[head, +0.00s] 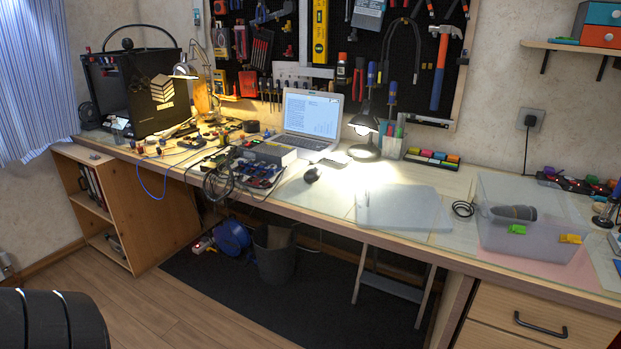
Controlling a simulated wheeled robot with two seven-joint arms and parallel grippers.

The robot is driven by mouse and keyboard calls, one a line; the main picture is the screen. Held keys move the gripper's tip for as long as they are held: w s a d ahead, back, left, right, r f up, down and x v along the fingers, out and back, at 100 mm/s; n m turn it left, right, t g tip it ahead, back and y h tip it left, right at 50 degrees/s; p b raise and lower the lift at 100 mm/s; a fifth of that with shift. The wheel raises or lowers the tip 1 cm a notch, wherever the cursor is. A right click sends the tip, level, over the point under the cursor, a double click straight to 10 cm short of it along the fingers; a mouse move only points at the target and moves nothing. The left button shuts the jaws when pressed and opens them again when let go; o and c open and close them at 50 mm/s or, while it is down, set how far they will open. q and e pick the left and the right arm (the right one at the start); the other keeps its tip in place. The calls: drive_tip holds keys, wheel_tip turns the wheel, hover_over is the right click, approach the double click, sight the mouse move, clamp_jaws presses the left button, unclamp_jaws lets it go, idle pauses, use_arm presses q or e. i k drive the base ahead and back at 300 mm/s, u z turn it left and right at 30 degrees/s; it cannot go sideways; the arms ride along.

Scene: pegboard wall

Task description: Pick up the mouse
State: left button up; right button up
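The mouse (312,174) is a small dark, rounded thing lying on the workbench (340,189), in front of the open laptop (310,118). It lies left of a pale flat mat or sheet and right of the electronics and cables. Nothing covers it. Neither of my grippers shows in the head view. A dark banded rounded form at the lower left corner seems to be part of my own body.
A lit desk lamp (365,130) stands behind the mouse, to its right. A tangle of black cables (218,180) and several electronic parts crowd the bench to the left. A clear plastic bin (535,240) stands at the right. The pale sheet (403,207) is mostly bare.

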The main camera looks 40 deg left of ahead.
sight(312, 176)
drive_tip(key=u, duration=1.1)
drive_tip(key=i, duration=1.1)
drive_tip(key=u, duration=0.95)
